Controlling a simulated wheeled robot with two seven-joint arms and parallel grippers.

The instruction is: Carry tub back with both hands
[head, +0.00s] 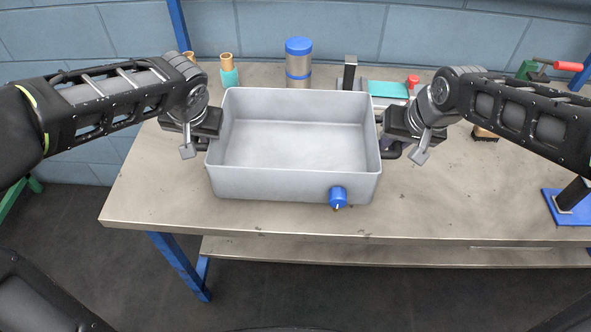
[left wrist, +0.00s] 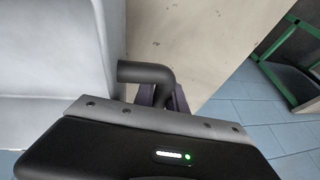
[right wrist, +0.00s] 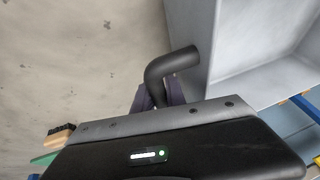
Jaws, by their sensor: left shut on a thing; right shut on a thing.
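The grey tub (head: 292,184) is empty and upright over the workbench. I cannot tell whether its base touches the bench top. It has a blue valve (head: 338,196) low on its front wall and a dark bent handle on each side. My left gripper (head: 203,143) is shut on the left handle, which shows in the left wrist view (left wrist: 146,72). My right gripper (head: 393,148) is shut on the right handle, which shows in the right wrist view (right wrist: 172,66). The fingers are partly hidden behind the gripper bodies.
The workbench (head: 460,205) has bare top to the right and in front of the tub. Behind the tub stand a blue-capped canister (head: 299,62), a teal-wrapped spool (head: 228,72) and a dark upright block (head: 350,72). A brush (head: 484,134) and a blue-based stand (head: 570,204) are at right.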

